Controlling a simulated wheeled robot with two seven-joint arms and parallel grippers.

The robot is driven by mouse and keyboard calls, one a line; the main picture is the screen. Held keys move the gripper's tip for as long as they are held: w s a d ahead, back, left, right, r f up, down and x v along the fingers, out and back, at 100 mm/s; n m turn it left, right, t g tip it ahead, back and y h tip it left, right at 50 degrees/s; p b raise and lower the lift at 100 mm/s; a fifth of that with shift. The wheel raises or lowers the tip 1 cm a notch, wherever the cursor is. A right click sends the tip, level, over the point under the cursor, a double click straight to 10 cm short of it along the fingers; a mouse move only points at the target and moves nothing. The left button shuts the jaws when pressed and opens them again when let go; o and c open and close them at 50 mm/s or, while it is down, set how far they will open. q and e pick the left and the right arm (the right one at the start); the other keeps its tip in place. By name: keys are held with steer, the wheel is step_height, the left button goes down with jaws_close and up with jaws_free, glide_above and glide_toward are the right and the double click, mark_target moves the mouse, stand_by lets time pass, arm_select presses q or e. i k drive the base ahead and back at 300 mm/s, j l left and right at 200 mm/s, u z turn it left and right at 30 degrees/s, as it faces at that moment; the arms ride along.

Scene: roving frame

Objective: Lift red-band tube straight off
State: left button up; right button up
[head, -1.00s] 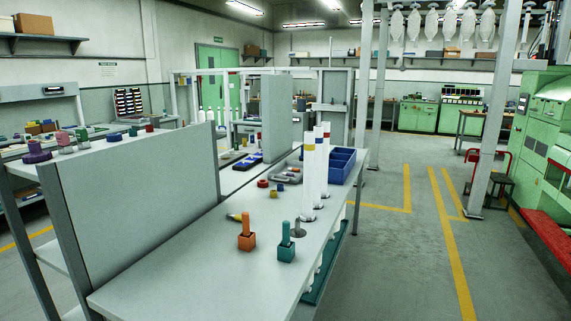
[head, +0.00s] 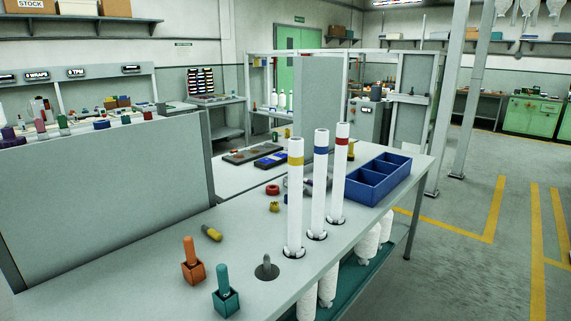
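The red-band tube (head: 340,178) is a tall white tube with a red band near its top. It stands upright on a round dark base on the grey bench (head: 240,240), at the far end of a row of three. The blue-band tube (head: 319,190) stands just to its left, and the yellow-band tube (head: 294,210) is nearest. The tubes stand close together but apart. Neither of my grippers shows in the head view.
A blue divided bin (head: 365,188) sits right behind the red-band tube. An empty peg base (head: 266,268), an orange block with a peg (head: 192,270) and a teal block with a peg (head: 226,301) stand at the front. Grey partitions (head: 110,190) edge the bench; floor is clear at right.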

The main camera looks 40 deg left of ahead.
mark_target(343, 127)
steer(key=i+j+u, duration=0.1)
steer(key=i+u, duration=0.4)
steer(key=i+l+u, duration=0.1)
steer(key=i+u, duration=0.4)
steer(key=i+l+u, duration=0.25)
steer(key=i+u, duration=0.25)
